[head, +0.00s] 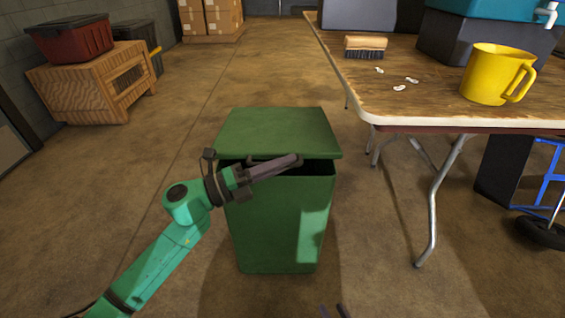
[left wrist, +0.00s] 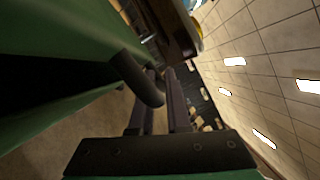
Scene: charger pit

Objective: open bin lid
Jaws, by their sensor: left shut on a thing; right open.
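The green bin (head: 270,235) stands on the floor in front of me, its green lid (head: 280,130) on top. A dark gap shows under the lid's front edge, so the lid looks slightly raised. My left gripper (head: 296,160) is at that front edge, shut on the dark lid handle (head: 255,159). In the left wrist view the curved handle (left wrist: 138,80) lies at the fingers (left wrist: 163,105). The fingers partly hide the handle in the head view. My right gripper (head: 334,311) shows only its fingertips at the bottom edge, apart and empty.
A wooden table (head: 430,85) stands to the right, with a brush (head: 366,47) and a yellow mug (head: 495,75). Its metal leg (head: 438,200) is right of the bin. A wooden crate (head: 85,88) stands at the far left. Floor behind the bin is clear.

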